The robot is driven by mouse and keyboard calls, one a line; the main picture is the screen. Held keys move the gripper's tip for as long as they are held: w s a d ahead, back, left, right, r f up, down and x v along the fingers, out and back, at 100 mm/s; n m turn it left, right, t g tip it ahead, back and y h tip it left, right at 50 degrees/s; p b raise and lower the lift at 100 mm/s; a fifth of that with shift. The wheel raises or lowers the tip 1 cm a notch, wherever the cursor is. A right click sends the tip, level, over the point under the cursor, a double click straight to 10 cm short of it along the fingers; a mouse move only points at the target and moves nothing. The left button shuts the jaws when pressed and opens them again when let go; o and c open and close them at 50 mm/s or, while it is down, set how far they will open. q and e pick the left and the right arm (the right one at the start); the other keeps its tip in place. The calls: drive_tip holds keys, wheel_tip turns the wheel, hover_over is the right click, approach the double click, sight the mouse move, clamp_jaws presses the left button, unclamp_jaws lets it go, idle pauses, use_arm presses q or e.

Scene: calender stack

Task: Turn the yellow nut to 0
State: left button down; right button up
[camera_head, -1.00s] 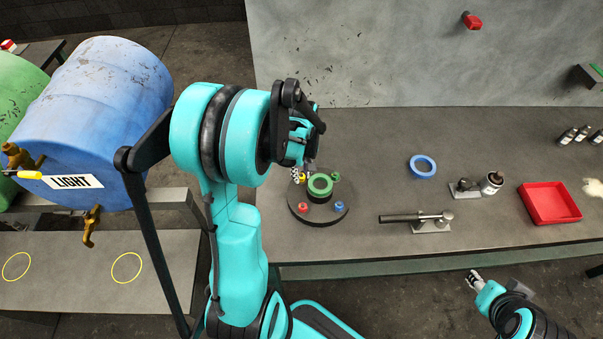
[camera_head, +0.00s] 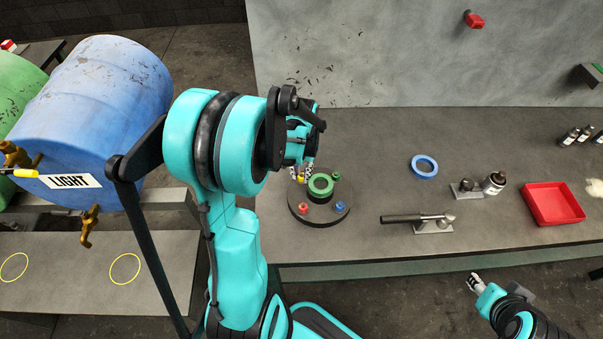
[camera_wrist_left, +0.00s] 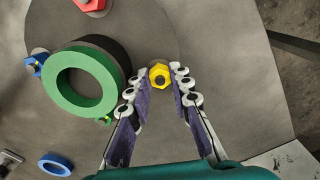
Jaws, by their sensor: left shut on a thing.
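The yellow nut (camera_wrist_left: 159,75) sits near the rim of a dark round base (camera_head: 318,215). In the left wrist view it is between the two fingertips of my left gripper (camera_wrist_left: 160,70), which is shut on it. In the head view the nut (camera_head: 301,179) is partly hidden by my left gripper (camera_head: 302,171). A big green ring (camera_head: 320,185) lies on the middle of the base. Around it are a red nut (camera_head: 303,209), a blue nut (camera_head: 339,207) and a green nut (camera_head: 335,176). My right gripper (camera_head: 475,282) is in front of the bench; its jaws are too small to judge.
On the bench (camera_head: 380,140) to the right are a blue ring (camera_head: 424,166), a metal lever tool (camera_head: 420,220), small dark parts, a red tray (camera_head: 552,203) and bottles. A wall stands behind the bench.

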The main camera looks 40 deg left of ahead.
sight(301, 176)
use_arm(q)
drive_tip(key=m, duration=0.6)
drive_tip(key=shift+m, duration=0.4)
idle(0.3)
drive_tip(key=c, duration=1.4)
unclamp_jaws()
drive_tip(key=shift+o, duration=0.2)
drive_tip(key=shift+r, duration=4)
drive_tip(key=s+d+r+n+t, duration=0.2)
drive_tip(key=s+d+t, duration=0.1)
drive_tip(key=d, duration=0.5)
drive_tip(key=s+d+r+n+t+b, duration=0.1)
drive_tip(key=s+d+t, duration=0.3)
drive_tip(key=d, duration=0.5)
drive_tip(key=shift+d+r+n, duration=0.2)
drive_tip(key=shift+r+n, duration=0.15)
drive_tip(key=shift+n, duration=0.15)
